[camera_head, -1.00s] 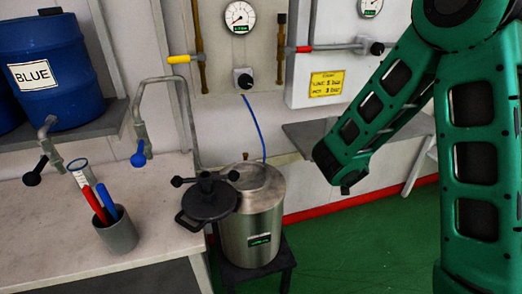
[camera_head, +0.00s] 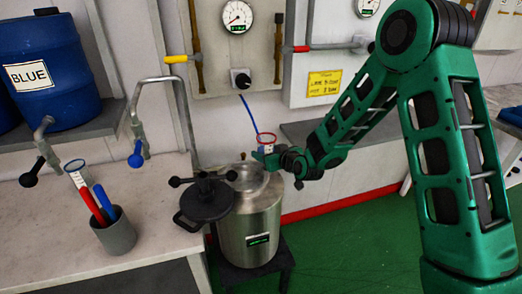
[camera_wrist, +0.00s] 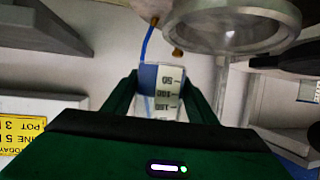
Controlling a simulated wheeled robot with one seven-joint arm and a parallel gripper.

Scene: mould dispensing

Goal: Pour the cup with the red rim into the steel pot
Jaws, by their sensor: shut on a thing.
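The cup with the red rim (camera_head: 266,138) is clear, roughly upright, and just behind and above the steel pot's mouth in the head view. My gripper (camera_head: 267,155) is shut on it. In the wrist view the cup (camera_wrist: 168,100) sits between both fingers, with a white scale and a blue patch; I cannot tell whether that patch is contents. The steel pot (camera_head: 250,232) stands on a dark stool. Its mouth is uncovered and its black lid (camera_head: 207,201) is swung to the left. The pot's round mouth (camera_wrist: 235,40) shows at the top of the wrist view.
A grey holder (camera_head: 117,238) with a red and a blue stick stands on the bench (camera_head: 60,255); a clear cup (camera_head: 75,172) shows behind it. A blue barrel (camera_head: 52,70) and taps are at left. A gauge panel (camera_head: 210,75) with a blue hose (camera_head: 250,112) is behind the pot.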

